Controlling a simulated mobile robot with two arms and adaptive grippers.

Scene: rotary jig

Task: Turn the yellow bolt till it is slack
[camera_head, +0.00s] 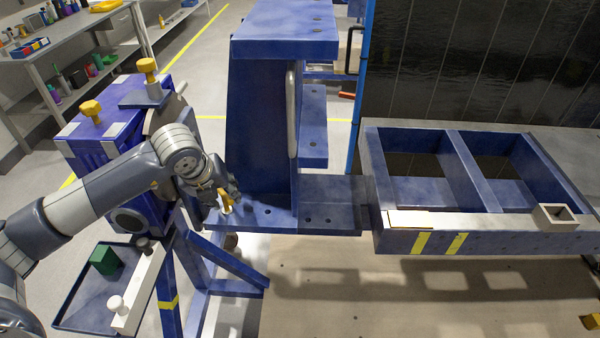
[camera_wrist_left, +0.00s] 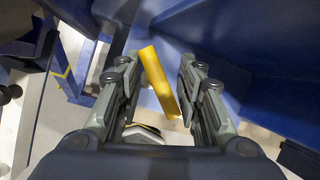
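A yellow bolt (camera_head: 224,195) stands on the blue base plate at the foot of the tall blue column in the head view. Its long yellow head (camera_wrist_left: 160,82) lies slantwise between the two fingers in the left wrist view. My left gripper (camera_head: 228,192) is at the bolt. Its fingers (camera_wrist_left: 158,88) are open, one on each side of the yellow head, with a gap visible at least at the left. The bolt's lower part is partly hidden by the gripper. My right gripper is in neither view.
The tall blue column (camera_head: 260,120) rises right behind the gripper. Two other yellow-headed bolts (camera_head: 147,66) (camera_head: 91,109) sit on the blue unit at left. A tray (camera_head: 75,318) with a green block is below. A blue frame (camera_head: 470,240) extends right.

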